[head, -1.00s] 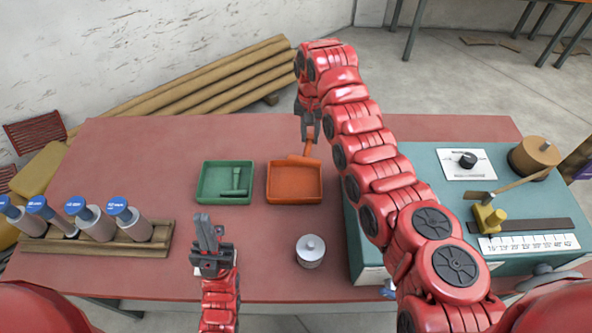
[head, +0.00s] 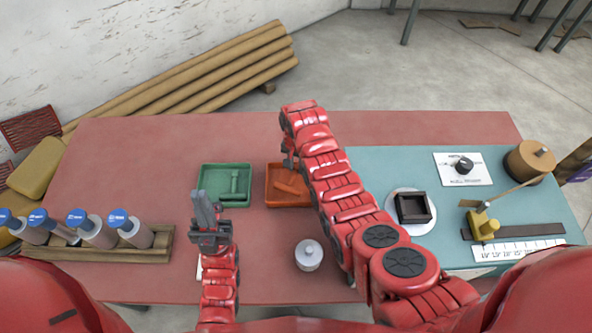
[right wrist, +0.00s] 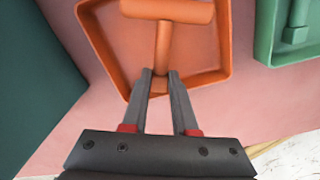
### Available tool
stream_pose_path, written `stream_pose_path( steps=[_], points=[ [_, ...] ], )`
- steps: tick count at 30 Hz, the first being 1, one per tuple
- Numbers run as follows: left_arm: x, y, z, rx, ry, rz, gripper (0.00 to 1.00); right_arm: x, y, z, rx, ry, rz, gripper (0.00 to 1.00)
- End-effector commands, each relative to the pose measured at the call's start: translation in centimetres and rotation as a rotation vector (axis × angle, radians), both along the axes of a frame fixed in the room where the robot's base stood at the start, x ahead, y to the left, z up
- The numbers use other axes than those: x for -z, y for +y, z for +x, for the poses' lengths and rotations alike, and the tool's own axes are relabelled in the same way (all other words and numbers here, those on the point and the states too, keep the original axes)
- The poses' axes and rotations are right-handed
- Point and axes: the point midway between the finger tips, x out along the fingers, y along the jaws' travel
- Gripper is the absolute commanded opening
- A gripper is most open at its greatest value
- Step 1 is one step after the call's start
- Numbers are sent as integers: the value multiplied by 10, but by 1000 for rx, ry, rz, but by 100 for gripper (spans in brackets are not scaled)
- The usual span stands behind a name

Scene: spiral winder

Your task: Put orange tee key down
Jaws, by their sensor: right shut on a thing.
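The orange tee key (head: 292,184) is over or in the orange tray (head: 275,201), within its rim. I cannot tell if it touches the tray floor. My right gripper (head: 289,160) is shut on the key's stem and partly hidden by my right arm. In the right wrist view the fingertips (right wrist: 161,76) pinch the stem, and the crossbar (right wrist: 168,10) lies over the orange tray (right wrist: 95,30). My left gripper (head: 204,212) is near the table's front, its fingers pointing up close together, with nothing seen in it.
A green tray (head: 204,198) with a green tee key (head: 235,184) is left of the orange tray. A lidded silver pot (head: 309,255) stands in front. The teal winder bench (head: 440,165) is at right, a bottle rack (head: 100,250) at left. The back left table is clear.

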Motion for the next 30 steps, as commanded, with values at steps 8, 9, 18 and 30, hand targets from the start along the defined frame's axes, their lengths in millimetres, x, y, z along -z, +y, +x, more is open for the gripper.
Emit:
stream_pose_path(
  steps=[8,9,18,30],
  points=[
    [-7,0,0,0,0,0,0,23,1,0,-1,2,0,0],
    [-7,0,0,0,0,0,0,26,1,1,-1,0,1,0],
    [-8,0,0,0,0,0,0,36,0,0,-1,-2,1,0],
    [-5,0,0,0,0,0,0,39,0,0,0,0,1,46]
  ],
)
